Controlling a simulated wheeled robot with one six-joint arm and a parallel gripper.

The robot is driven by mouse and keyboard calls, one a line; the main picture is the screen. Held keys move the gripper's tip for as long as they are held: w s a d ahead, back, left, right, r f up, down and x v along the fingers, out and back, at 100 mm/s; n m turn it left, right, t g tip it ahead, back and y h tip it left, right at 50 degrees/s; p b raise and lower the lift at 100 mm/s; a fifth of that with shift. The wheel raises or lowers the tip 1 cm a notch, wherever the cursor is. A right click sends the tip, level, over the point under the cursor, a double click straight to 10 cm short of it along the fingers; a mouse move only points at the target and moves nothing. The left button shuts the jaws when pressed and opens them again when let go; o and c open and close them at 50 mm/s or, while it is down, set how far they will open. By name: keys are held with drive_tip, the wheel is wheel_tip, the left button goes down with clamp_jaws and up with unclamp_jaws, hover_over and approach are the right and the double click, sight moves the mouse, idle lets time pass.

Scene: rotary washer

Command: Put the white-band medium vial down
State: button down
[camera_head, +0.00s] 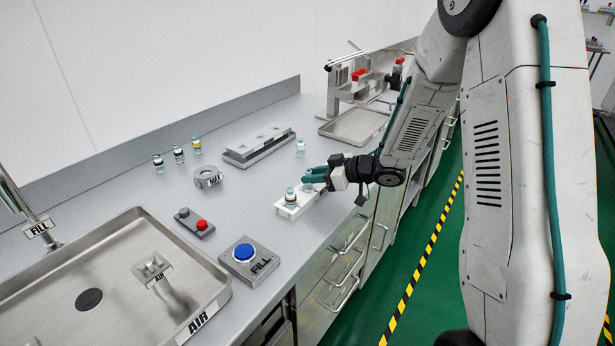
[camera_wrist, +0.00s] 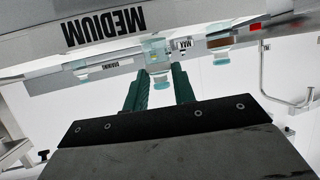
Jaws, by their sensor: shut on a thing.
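My gripper (camera_head: 312,178) with green fingers is shut on a small clear vial (camera_head: 308,187) at the far right end of a white block (camera_head: 300,207). In the wrist view the fingers (camera_wrist: 158,88) close on the same vial (camera_wrist: 158,62), between them. Its band is too small to tell well. I cannot tell whether the vial's base touches the block. Another vial (camera_head: 290,196) stands upright on the block, beside the held one. The white block carries the word MEDIUM in the wrist view (camera_wrist: 160,15), which looks upside down.
Three vials stand at the back left, with plain or dark (camera_head: 178,154) and yellow (camera_head: 196,146) bands. The sink (camera_head: 130,225) is front left.

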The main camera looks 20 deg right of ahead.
drive_tip(key=shift+f, duration=0.4)
drive_tip(key=shift+f, duration=0.1)
drive_tip(key=shift+f, duration=0.25)
drive_tip(key=c, duration=1.2)
unclamp_jaws()
drive_tip(key=shift+o, duration=0.2)
